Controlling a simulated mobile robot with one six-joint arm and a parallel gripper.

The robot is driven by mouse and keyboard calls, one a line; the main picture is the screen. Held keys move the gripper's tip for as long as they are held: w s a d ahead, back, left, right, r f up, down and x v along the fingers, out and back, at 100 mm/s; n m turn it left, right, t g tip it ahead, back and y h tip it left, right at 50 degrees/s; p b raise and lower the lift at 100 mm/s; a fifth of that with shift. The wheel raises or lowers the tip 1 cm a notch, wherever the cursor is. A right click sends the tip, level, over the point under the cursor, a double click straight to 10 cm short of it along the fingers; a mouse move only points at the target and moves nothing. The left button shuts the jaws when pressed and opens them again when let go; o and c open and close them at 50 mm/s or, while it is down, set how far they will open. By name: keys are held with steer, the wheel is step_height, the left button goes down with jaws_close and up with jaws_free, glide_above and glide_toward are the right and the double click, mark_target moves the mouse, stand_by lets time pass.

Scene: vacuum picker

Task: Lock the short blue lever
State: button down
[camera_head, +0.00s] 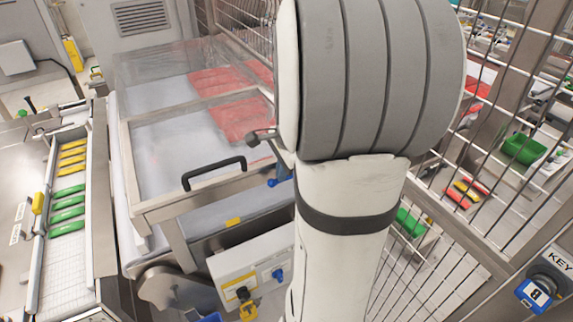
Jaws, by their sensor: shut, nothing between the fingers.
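A small blue part (279,181), which may be the short blue lever, shows at the machine's side just left of my arm. It is small and partly hidden by my arm, so I cannot tell its position. A blue switch (278,274) is on the white control box (235,262) below, beside a yellow one (245,300). My pale arm with grey bands covers the centre right of the view. My gripper cannot be made out; it is out of view or hidden behind the arm.
A clear-lidded machine with a black handle (214,172) holds red packs (240,117). A conveyor (66,220) with yellow and green items runs at left. Wire fencing (490,150) closes off the right. A blue padlock-like part (536,294) hangs by the KEY sign at lower right.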

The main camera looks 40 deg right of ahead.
steer(key=a+p+v, duration=0.1)
steer(key=v, duration=1.3)
steer(key=s+a+f+n, duration=0.3)
steer(key=s+a+n, duration=0.1)
steer(key=a+n, duration=0.4)
steer(key=s+a+f+n+t, duration=0.1)
steer(key=s+a+f+n, duration=0.2)
steer(key=a+n, duration=0.6)
steer(key=shift+s+a+f+n+h, duration=0.25)
steer(key=shift+s+n, duration=0.5)
steer(key=shift+n, duration=0.45)
steer(key=shift+d, duration=0.1)
